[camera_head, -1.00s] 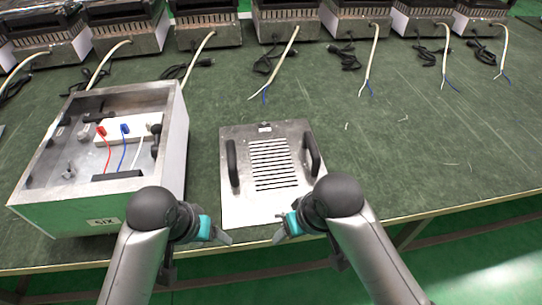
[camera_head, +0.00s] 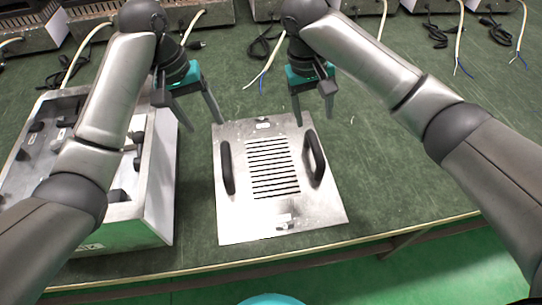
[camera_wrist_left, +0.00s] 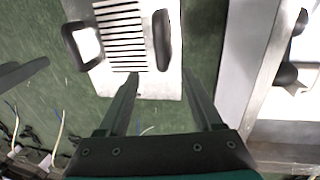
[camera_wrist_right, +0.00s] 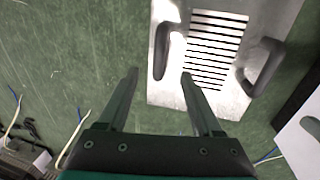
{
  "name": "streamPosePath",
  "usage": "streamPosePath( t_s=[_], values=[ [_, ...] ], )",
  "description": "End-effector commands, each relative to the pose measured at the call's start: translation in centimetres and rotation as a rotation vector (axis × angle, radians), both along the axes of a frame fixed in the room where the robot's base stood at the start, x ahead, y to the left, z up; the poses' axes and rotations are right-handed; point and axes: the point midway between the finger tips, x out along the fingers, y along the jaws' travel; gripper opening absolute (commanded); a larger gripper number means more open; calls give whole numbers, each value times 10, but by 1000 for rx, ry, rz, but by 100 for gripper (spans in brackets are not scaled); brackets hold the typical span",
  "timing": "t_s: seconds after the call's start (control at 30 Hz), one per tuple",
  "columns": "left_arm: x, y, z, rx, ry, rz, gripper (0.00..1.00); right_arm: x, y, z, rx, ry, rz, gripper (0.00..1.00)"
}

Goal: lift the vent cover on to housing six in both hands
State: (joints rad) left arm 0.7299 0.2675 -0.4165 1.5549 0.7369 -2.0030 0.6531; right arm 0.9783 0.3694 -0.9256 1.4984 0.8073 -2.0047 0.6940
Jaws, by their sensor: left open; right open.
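The vent cover (camera_head: 238,212) is a flat metal plate with a slotted middle and two black handles, lying on the green table. Its left handle (camera_head: 227,167) and right handle (camera_head: 316,158) stand up from the plate. It also shows in the left wrist view (camera_wrist_left: 150,84) and right wrist view (camera_wrist_right: 222,103). Housing six (camera_head: 160,190) is an open metal box left of the cover, partly hidden by my left arm. My left gripper (camera_head: 205,127) is open and empty above the cover's far left corner. My right gripper (camera_head: 314,122) is open and empty above its far right corner.
Several metal units with pale cables (camera_head: 268,70) line the back of the green table (camera_head: 400,170). The table right of the cover is clear. Its front edge runs just in front of the cover and housing.

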Motion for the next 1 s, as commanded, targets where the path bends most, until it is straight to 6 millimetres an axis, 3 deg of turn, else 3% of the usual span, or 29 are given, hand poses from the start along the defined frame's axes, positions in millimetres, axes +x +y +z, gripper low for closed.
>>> streamPosePath(
  t_s=[0.47,1.0],
  values=[
    [0,-2,-6,-2,2,2,67,0,0,-7,2,1,1,67],
    [0,-12,-61,0,7,1,67,0,-13,-60,-1,5,-2,67]
  ],
)
